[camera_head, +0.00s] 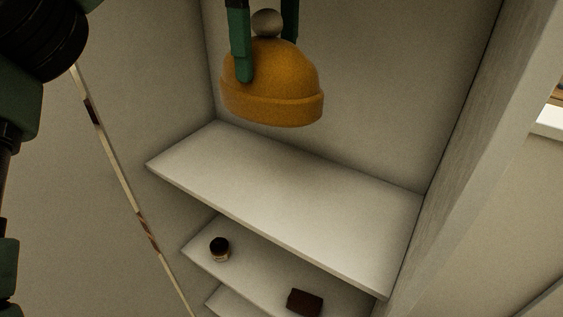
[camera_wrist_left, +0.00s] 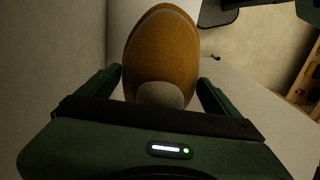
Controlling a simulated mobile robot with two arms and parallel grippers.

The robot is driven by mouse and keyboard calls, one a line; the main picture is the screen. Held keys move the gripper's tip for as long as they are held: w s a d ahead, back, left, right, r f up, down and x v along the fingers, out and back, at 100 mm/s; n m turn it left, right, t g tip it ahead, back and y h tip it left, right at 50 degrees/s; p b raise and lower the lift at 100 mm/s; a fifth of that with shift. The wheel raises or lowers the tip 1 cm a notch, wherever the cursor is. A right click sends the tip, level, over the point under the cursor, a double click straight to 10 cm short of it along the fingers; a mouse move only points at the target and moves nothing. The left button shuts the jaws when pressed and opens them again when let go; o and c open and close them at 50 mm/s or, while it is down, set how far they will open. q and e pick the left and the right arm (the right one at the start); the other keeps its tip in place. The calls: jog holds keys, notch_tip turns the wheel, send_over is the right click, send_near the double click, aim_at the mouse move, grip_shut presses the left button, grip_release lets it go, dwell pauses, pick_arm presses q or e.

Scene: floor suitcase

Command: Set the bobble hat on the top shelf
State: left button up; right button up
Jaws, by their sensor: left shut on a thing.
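The bobble hat (camera_head: 275,88) is mustard yellow with a folded brim and a grey bobble on top. My left gripper (camera_head: 266,62) is shut on it from above, one green finger on each side near the bobble. The hat hangs upright over the top shelf (camera_head: 290,200), and a gap seems to show between the brim and the board. The top shelf is bare. In the left wrist view the hat (camera_wrist_left: 165,55) sits between the two fingers (camera_wrist_left: 157,88), its bobble nearest the camera. My right gripper is not in view.
Below the top shelf is a second shelf (camera_head: 250,265) with a small dark-lidded jar (camera_head: 220,249) and a dark brown box or wallet (camera_head: 304,302). Side walls and a back wall enclose the shelves. The right side panel (camera_head: 480,130) stands close to the shelf end.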

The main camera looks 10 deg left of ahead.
aim_at(264, 73)
pick_arm(q)
jog(key=shift+s, duration=0.2)
jog(key=s+f, duration=0.2)
jog(key=shift+s+f, duration=0.1)
jog(key=shift+f, duration=0.2)
notch_tip(264, 73, down, 4)
jog(key=shift+s+f+b, duration=0.1)
jog(key=shift+f+b, duration=0.15)
jog(key=shift+b, duration=0.15)
jog(key=f, duration=0.8)
jog(key=w+f, duration=0.1)
jog(key=f, duration=0.3)
jog(key=shift+p, duration=0.4)
jog(key=shift+r, duration=0.1)
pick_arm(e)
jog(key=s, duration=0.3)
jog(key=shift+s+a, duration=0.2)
